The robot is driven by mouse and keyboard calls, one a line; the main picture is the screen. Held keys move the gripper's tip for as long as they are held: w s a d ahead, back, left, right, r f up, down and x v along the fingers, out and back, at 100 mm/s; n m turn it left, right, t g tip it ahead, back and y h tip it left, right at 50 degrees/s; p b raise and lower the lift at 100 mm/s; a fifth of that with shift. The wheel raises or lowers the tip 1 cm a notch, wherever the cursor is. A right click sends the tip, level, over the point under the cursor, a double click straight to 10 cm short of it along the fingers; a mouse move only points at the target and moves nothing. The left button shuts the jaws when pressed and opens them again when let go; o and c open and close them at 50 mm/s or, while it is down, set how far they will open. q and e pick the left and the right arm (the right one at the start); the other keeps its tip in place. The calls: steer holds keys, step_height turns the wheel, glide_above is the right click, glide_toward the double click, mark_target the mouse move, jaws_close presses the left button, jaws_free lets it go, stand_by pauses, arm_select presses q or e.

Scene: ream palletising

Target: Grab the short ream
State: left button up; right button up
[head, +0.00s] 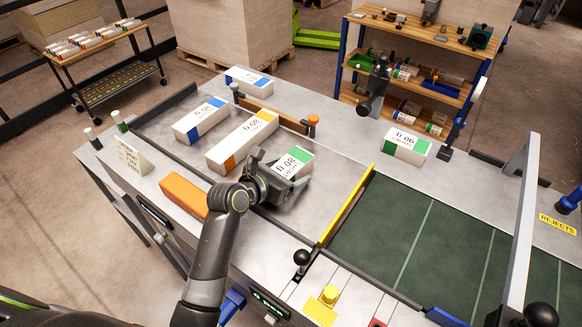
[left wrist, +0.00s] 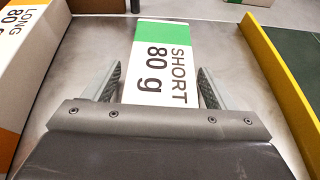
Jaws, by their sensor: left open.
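The short ream (head: 296,160) is white with a green end and lies on the grey metal table. In the left wrist view the short ream (left wrist: 163,50) reads "SHORT 80 g". My left gripper (head: 281,174) is open over its near end. In the left wrist view the fingers of my left gripper (left wrist: 160,72) stand on either side of the ream, with small gaps visible. The ream's near end is hidden behind the gripper body. My right gripper is not in view.
A long orange-banded ream (head: 240,142) lies close left. Blue-banded reams (head: 200,121) (head: 250,81) lie farther off. Another green-banded ream (head: 406,147) lies at the far right. A yellow strip (head: 347,205) borders the green belt (head: 385,230). An orange block (head: 184,194) lies near the front edge.

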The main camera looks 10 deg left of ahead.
arm_select(q)
steer(key=c, duration=1.2)
steer(key=shift+r, duration=0.15)
